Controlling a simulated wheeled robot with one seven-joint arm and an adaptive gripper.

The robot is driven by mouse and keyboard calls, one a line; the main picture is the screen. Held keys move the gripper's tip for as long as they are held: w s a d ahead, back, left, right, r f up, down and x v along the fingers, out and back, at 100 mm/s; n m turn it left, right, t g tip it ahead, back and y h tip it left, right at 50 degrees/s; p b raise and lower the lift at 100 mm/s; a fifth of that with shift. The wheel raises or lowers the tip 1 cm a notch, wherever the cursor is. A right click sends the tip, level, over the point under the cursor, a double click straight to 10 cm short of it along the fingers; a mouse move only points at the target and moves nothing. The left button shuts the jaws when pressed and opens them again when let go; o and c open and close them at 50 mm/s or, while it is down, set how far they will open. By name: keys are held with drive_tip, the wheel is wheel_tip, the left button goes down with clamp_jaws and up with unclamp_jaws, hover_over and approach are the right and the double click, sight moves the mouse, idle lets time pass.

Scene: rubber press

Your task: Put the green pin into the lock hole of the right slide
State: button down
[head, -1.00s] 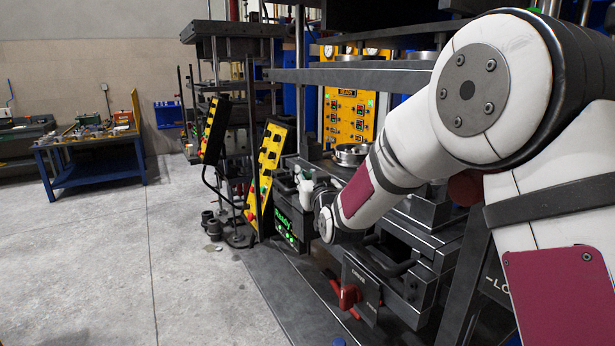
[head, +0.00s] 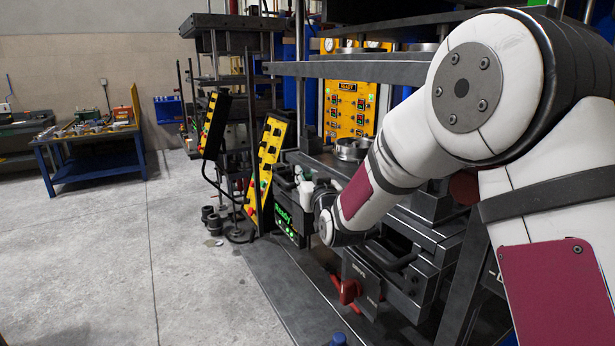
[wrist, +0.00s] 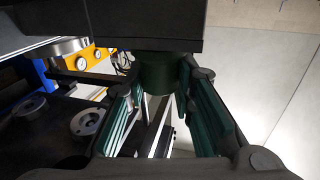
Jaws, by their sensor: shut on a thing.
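In the wrist view my gripper (wrist: 161,82) has its two dark fingers with green pads to the left and right. They are closed on a dark green round piece, which I take for the green pin (wrist: 157,76). The pin's upper end meets or is hidden by a large dark block (wrist: 150,25); I cannot tell whether they touch. A dark slide-like block with a handle (head: 398,262) sits low on the press, right of my wrist. I cannot make out a lock hole in either view.
A black panel with a red handle (head: 349,291) projects from the press front. Yellow button panels (head: 268,160) and a green-lit box (head: 290,218) stand left of my wrist. A round metal ring (wrist: 86,121) lies on a dark surface. Open floor (head: 150,270) is at left.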

drive_tip(key=c, duration=1.3)
unclamp_jaws()
wheel_tip(320, 180, up, 10)
drive_tip(key=shift+r, duration=0.1)
